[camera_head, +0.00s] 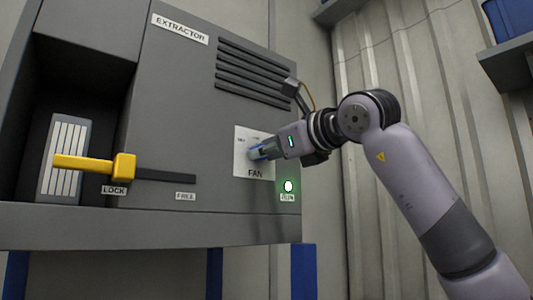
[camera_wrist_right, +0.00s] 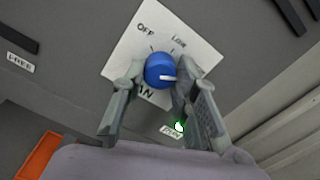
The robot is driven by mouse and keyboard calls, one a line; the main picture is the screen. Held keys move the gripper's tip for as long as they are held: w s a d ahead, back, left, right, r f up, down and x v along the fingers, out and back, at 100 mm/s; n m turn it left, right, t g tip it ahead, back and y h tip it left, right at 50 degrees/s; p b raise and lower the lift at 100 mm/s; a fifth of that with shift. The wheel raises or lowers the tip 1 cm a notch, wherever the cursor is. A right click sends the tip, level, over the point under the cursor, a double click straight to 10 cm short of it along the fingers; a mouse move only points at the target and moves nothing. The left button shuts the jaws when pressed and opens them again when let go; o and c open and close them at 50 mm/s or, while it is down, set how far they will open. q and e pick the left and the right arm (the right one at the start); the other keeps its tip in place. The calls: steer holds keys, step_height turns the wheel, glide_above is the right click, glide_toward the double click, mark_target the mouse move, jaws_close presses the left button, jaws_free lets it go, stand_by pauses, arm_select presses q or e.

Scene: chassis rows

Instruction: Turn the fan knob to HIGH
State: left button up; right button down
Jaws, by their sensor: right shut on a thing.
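The blue fan knob (camera_wrist_right: 159,69) sits on a white plate (camera_wrist_right: 122,56) marked OFF and LOW in the right wrist view. Any HIGH label is hidden behind my finger. My right gripper (camera_wrist_right: 165,80) is shut on the knob, one finger on each side. In the head view the right gripper (camera_head: 263,151) reaches the plate (camera_head: 242,165) above the word FAN from the right, covering most of the knob. My left gripper is not in view.
The grey extractor housing (camera_head: 165,105) carries vent slats above the plate and a lit green RUN lamp (camera_head: 288,186) below it. A yellow latch handle (camera_head: 95,164) stands at LOCK on the left. A ribbed wall (camera_head: 370,65) is behind my right arm.

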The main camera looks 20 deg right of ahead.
steer(key=shift+w+f+m, duration=0.1)
steer(key=shift+f+m, duration=0.05)
steer(key=shift+m, duration=0.15)
steer(key=c, duration=1.2)
jaws_free()
steer(key=shift+c, duration=0.2)
steer(key=v, duration=1.2)
